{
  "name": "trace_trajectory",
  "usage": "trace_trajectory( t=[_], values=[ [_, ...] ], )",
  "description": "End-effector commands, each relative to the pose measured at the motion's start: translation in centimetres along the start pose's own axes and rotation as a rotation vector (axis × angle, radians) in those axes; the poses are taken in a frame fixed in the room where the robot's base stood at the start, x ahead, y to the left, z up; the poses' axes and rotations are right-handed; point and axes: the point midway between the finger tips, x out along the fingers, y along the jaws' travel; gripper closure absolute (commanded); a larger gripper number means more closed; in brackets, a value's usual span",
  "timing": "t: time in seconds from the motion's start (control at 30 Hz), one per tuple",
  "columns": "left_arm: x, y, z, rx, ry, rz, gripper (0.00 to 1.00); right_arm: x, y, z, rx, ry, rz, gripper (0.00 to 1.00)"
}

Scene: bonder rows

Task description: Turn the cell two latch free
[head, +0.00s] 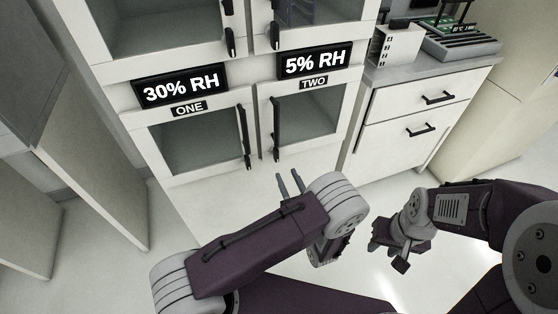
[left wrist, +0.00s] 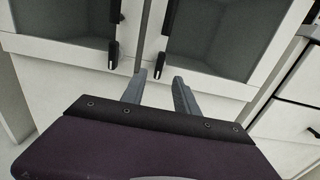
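The cell two door (head: 308,118) is shut, under the plate marked TWO. Its latch (head: 277,154) is a black piece low on the door's left edge, below a long black handle; it also shows in the left wrist view (left wrist: 159,66), hanging about upright. My left gripper (head: 290,184) is open and empty, in front of and below this latch, with its fingers apart. In the left wrist view the fingertips (left wrist: 159,86) sit just below the latch, not visibly touching it. My right gripper (head: 388,256) is low at the right, away from the cabinet; its finger gap is unclear.
The cell one door (head: 197,146) stands shut at the left, with its own latch (head: 248,161) close to that of cell two. A drawer unit (head: 412,118) with a counter stands at the right. An open-looking grey panel (head: 103,170) stands at the left. Floor before the cabinet is clear.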

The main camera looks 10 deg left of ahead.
Motion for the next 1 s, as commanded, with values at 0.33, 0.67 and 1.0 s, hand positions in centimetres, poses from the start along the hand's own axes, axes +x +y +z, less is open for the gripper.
trace_trajectory(
  t=[0.33,0.67,1.0],
  values=[
    [5.6,0.2,-0.1,-0.004,0.000,0.010,0.64,1.2,0.0,0.1,0.000,0.000,0.000,0.64],
    [9.2,0.1,0.1,-0.001,0.000,0.004,0.64,1.7,0.0,0.1,0.000,0.000,0.000,0.64],
    [9.2,0.1,0.2,-0.001,0.000,0.004,1.00,1.7,0.0,0.1,0.000,0.000,0.000,0.64]
  ],
)
